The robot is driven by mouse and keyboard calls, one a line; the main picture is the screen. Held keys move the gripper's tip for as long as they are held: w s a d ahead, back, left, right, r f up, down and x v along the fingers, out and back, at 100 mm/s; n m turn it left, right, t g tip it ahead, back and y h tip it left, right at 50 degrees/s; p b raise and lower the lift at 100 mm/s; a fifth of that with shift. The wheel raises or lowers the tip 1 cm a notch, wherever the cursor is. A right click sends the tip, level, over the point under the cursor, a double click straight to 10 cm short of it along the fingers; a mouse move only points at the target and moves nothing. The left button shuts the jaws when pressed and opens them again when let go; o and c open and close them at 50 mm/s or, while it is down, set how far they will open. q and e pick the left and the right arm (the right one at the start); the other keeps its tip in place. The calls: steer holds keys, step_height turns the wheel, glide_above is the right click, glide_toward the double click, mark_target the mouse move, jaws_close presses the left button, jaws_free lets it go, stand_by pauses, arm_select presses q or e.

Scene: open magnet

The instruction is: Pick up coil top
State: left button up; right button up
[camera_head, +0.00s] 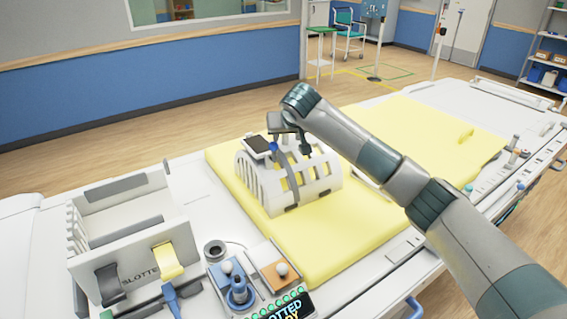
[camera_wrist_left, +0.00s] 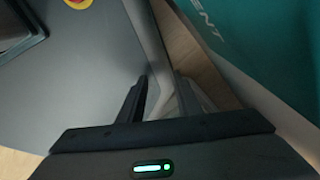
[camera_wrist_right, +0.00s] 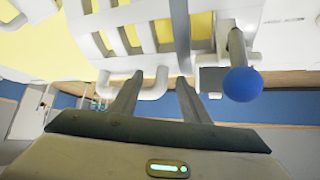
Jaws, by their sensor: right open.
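The coil top (camera_head: 316,174) is a white slotted arch lying on the yellow mat, with a dark band and a dark box on its upper left. It fills the upper part of the right wrist view (camera_wrist_right: 140,35). My right gripper (camera_head: 304,149) is over the upper part of the coil in the head view, partly hidden by my own wrist. In the right wrist view its fingers (camera_wrist_right: 160,85) are apart near a white bar of the coil; I cannot tell whether they touch it. My left gripper (camera_wrist_left: 163,85) is open and empty.
The yellow mat (camera_head: 345,245) lies along a white table. A slotted holder box (camera_head: 120,245) stands at the left. A control panel with knobs (camera_head: 238,290) is at the front. A blue ball on a rod (camera_wrist_right: 241,84) is beside my right fingers.

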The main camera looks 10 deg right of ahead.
stand_by(0.4)
steer(key=c, duration=1)
jaws_close()
steer(key=shift+r, duration=0.1)
